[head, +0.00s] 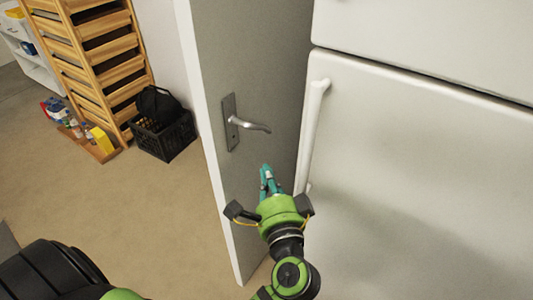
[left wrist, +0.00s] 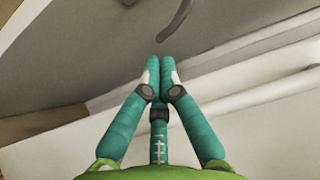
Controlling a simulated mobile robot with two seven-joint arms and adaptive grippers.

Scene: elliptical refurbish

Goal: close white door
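The white door (head: 262,60) stands open beside the fridge, its pale edge toward me and its handle face in grey shade. Its metal lever handle (head: 248,125) sits on a plate near that edge. My left gripper (head: 265,172) is in front of the door face, a little below the lever, with a gap between them in the picture. In the left wrist view my left gripper's fingers (left wrist: 160,65) are drawn together with nothing seen between them. The curved lever end (left wrist: 176,20) shows just beyond the fingertips. My right gripper is not in view.
A white fridge (head: 425,180) with a long vertical handle (head: 311,130) stands close at the right of the door. A black crate (head: 165,137), a wooden drawer rack (head: 95,55) and small boxes (head: 100,140) are at the back left. The floor (head: 130,215) left of the door is clear.

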